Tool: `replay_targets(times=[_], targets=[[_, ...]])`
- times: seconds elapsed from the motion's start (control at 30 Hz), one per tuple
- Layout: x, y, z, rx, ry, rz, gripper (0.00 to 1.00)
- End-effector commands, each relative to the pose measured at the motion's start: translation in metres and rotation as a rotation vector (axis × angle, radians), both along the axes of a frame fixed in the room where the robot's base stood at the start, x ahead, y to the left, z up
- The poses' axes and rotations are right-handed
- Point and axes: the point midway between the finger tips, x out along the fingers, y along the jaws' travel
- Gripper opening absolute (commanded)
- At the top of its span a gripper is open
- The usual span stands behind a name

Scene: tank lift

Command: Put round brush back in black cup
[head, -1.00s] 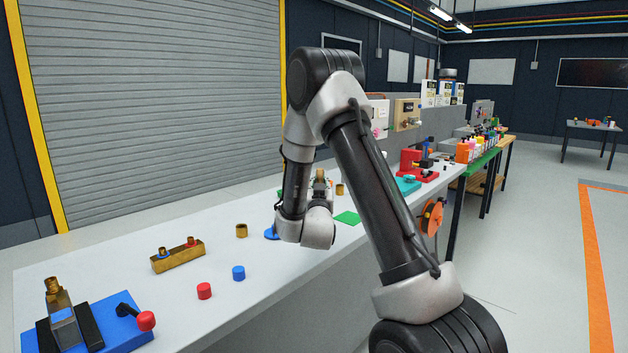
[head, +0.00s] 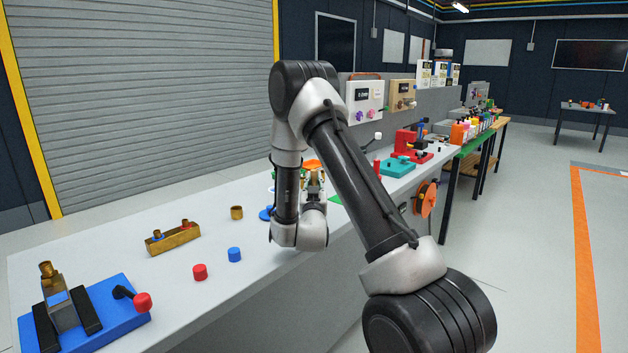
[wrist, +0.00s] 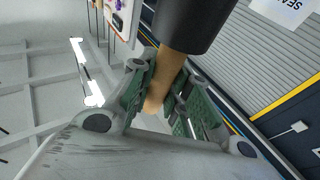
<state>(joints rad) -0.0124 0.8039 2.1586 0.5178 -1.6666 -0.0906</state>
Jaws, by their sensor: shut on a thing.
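In the wrist view my gripper (wrist: 160,88) is shut on a tan handle, which I take to be the round brush (wrist: 168,72). A wide black cylindrical part (wrist: 190,22) adjoins the handle at the top of that view. I cannot tell whether it is the brush's head or the black cup. In the head view my gripper (head: 314,180) is small and partly hidden behind my arm, above the far part of the bench. I cannot make out a black cup there.
The long grey bench (head: 110,232) holds a blue fixture (head: 118,308), a brass block (head: 172,239), a red cap (head: 200,272), a blue cap (head: 234,254) and a brass ring (head: 237,212). A red press (head: 410,144) and teal block (head: 398,166) stand farther along. Floor is clear at right.

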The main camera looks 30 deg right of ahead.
Motion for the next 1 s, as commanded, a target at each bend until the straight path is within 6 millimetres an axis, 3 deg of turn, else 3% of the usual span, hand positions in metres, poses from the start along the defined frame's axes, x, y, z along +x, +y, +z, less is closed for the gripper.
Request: replay_targets(times=[1.0], targets=[[0.000,0.000,-0.013,0.000,0.001,0.000,0.00]])
